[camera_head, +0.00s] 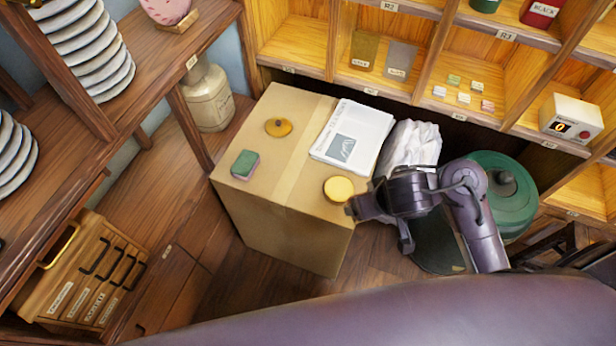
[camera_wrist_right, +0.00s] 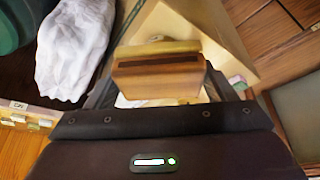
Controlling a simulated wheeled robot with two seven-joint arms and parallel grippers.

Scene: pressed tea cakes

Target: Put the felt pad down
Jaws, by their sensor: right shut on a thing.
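My right gripper (camera_head: 352,208) is at the near right corner of the cardboard box (camera_head: 262,224). It is shut on a round yellow-topped piece (camera_head: 339,188), which I take to be the felt pad. In the right wrist view the gripper (camera_wrist_right: 160,95) has a brown block with a yellowish upper layer (camera_wrist_right: 158,76) between its fingers. The piece is over the box top's near right corner; I cannot tell whether it touches the box. My left gripper is not in view.
On the box lie a green-and-pink sponge (camera_head: 245,164), a knobbed orange disc (camera_head: 279,127) and a newspaper (camera_head: 352,136). The box top's middle front is clear. A white crumpled cloth (camera_head: 411,144) and a green round container (camera_head: 507,195) stand right of it. Shelves (camera_head: 300,42) line the back.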

